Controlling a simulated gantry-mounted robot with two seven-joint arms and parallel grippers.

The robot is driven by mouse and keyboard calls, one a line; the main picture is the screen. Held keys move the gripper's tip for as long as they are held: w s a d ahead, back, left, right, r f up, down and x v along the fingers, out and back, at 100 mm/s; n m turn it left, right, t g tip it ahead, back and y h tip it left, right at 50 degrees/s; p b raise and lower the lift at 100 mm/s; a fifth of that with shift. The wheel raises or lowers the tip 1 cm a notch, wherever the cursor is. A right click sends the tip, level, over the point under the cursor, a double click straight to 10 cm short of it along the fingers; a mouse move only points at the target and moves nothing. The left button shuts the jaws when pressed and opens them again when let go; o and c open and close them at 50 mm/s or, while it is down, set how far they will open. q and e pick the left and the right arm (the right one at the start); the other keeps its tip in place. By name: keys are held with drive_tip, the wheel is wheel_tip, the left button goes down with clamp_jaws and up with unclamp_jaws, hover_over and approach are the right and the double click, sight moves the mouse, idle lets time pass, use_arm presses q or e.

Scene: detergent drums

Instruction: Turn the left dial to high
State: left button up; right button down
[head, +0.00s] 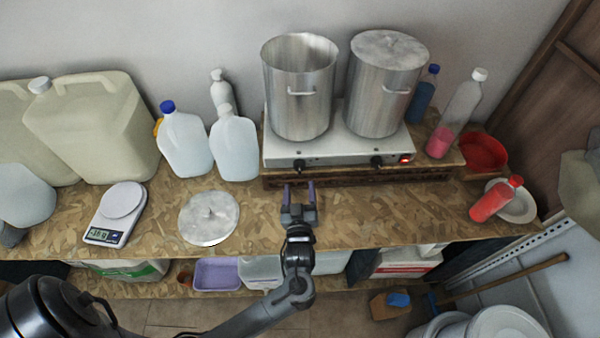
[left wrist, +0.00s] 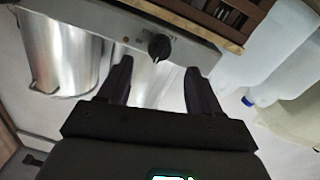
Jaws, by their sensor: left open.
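The steel hot plate (head: 340,152) stands on a wooden riser and has two black dials on its front face. The left dial (head: 299,165) is below the open pot; the right dial (head: 377,163) is below the lidded pot. My left gripper (head: 299,187) is open and empty, just in front of the left dial and apart from it. In the left wrist view, which is upside down, the left dial (left wrist: 158,47) lies beyond and between the two fingertips (left wrist: 158,66). Its markings are too small to read. My right gripper is not in view.
An open pot (head: 298,95) and a lidded pot (head: 385,90) stand on the hot plate. A red switch (head: 406,159) is at its right end. A round lid (head: 209,217), a scale (head: 122,200) and jugs (head: 186,142) are left; a red bottle (head: 496,200) is right.

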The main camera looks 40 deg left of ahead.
sight(299, 171)
use_arm(q)
drive_tip(key=x, duration=0.6)
drive_tip(key=shift+w+a+p, duration=0.2)
drive_tip(key=shift+w+p, duration=0.05)
drive_tip(key=shift+p, duration=0.1)
drive_tip(key=c, duration=1)
drive_tip(key=shift+c, duration=0.2)
